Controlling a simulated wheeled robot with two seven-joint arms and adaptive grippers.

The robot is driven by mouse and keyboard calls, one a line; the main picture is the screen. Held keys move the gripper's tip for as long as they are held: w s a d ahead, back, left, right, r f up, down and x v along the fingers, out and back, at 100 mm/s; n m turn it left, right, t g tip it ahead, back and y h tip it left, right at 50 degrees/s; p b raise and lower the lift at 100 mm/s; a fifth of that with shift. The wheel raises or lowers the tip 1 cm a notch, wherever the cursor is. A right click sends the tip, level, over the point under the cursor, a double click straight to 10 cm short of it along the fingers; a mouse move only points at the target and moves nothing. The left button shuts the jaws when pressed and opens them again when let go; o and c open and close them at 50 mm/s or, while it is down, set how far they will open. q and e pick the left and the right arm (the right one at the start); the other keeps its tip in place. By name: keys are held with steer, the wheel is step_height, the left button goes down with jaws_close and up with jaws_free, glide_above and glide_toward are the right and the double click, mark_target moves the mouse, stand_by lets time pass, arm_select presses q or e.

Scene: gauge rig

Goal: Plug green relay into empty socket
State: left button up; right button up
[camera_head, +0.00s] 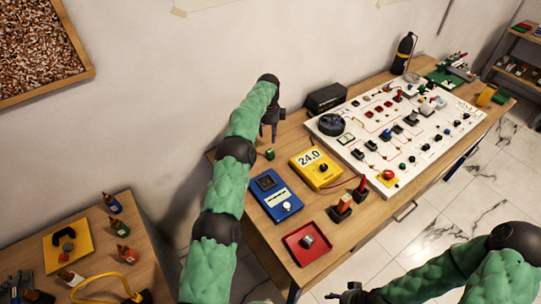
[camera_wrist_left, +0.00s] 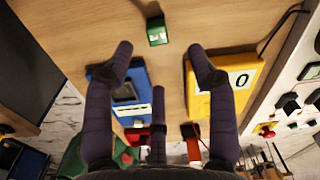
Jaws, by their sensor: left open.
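The green relay (camera_head: 270,154) is a small green cube standing on the wooden table near its wall side, left of the yellow meter. In the left wrist view the green relay (camera_wrist_left: 157,32) lies beyond my open fingertips, roughly centred between them. My left gripper (camera_head: 270,128) hangs above the table just behind the relay, its fingers pointing down and holding nothing. Its spread fingers also show in the left wrist view (camera_wrist_left: 160,62). The white socket board (camera_head: 350,160) carries several parts; which socket is empty is too small to tell. My right gripper (camera_head: 352,294) is low at the bottom edge, its jaws unclear.
A yellow meter (camera_head: 317,168) reading 24.0, a blue device (camera_head: 276,196) and a red tray (camera_head: 307,243) stand on the table. Red-topped plugs (camera_head: 342,207) stand near the front edge. A black box (camera_head: 326,97) sits by the wall. Bare wood surrounds the relay.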

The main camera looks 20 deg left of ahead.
arm_select(q)
steer(key=n, duration=0.6)
steer(key=m+t+h+b, duration=0.2)
steer(key=m+t, duration=0.2)
steer(key=m, duration=2.3)
glide_toward(270, 151)
steer(key=b+x, duration=0.2)
steer(key=x, duration=0.7)
steer(key=shift+d+f, duration=0.1)
steer(key=shift+f, duration=0.05)
steer(key=c, duration=1)
